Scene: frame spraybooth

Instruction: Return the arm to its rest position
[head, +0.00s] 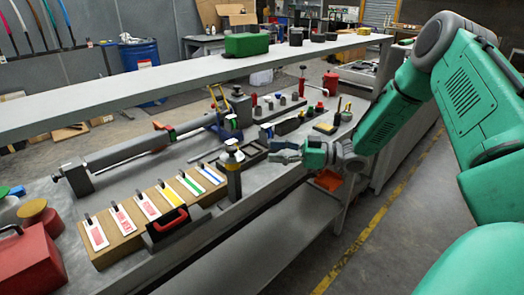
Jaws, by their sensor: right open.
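My right arm (385,112), green with grey joints, comes in from the right edge and reaches over the front edge of the workbench. My right gripper (278,152) is at its end, grey and pointing left, close to a black tray on the bench. Its jaws are open and I see nothing held between them. My left arm and left gripper do not show in the head view.
The grey workbench (262,222) carries a wooden board (117,250) with several coloured tags, a red toolbox (28,264) and a long grey clamp bar (125,155). A shelf (160,85) crosses above it, holding a green box (246,44). The floor aisle (400,215) is clear.

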